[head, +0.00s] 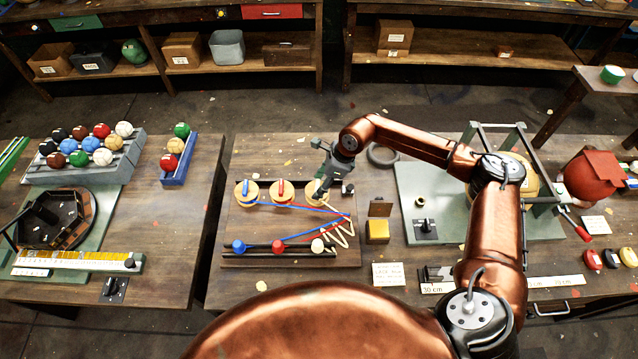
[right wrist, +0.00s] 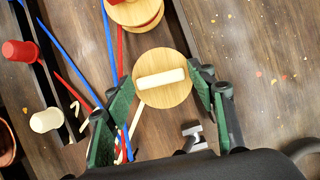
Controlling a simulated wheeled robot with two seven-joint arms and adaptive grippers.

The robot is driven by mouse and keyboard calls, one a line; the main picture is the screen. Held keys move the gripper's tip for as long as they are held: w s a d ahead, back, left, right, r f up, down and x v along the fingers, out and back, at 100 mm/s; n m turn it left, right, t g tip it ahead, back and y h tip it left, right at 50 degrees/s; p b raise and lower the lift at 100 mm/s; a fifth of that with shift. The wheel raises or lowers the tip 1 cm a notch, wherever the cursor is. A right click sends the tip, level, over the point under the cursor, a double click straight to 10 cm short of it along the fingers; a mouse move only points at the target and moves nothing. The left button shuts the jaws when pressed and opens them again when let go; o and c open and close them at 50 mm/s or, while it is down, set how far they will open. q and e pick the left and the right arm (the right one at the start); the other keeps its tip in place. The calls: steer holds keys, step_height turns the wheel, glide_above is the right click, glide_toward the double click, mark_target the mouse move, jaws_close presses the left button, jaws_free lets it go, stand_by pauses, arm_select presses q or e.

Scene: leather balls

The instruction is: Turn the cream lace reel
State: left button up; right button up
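The cream lace reel is a round wooden disc with a cream bar across its top. In the head view it sits at the right end of a row of reels (head: 313,190), partly hidden by my right gripper (head: 325,182). In the right wrist view the reel (right wrist: 162,97) lies between the green-padded fingers of my right gripper (right wrist: 160,84). The fingers are apart, one on each side of the disc; I cannot tell whether they touch it. My left gripper is not in view.
Blue (head: 249,190) and red (head: 282,189) reels stand left of the cream one. Laces cross the board to blue, red and cream pegs (head: 317,246) at its front. A yellow block (head: 377,230) and a green-based frame (head: 410,190) stand to the right.

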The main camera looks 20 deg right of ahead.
steer(key=c, duration=0.8)
steer(key=shift+s+m+t+h+p, duration=0.1)
steer(key=shift+m+t+h+p, duration=0.3)
steer(key=shift+m, duration=0.7)
steer(key=m, duration=0.2)
steer(key=shift+a+m+t, duration=0.15)
steer(key=shift+m+t, duration=0.15)
steer(key=shift+t, duration=0.1)
steer(key=m+h, duration=0.1)
steer(key=m, duration=0.2)
steer(key=shift+a+m+t, duration=0.1)
steer(key=shift+m+t, duration=0.2)
steer(key=shift+t, duration=0.1)
steer(key=shift+m+h+b, duration=0.65)
steer(key=shift+m+h, duration=0.25)
steer(key=shift+m, duration=0.9)
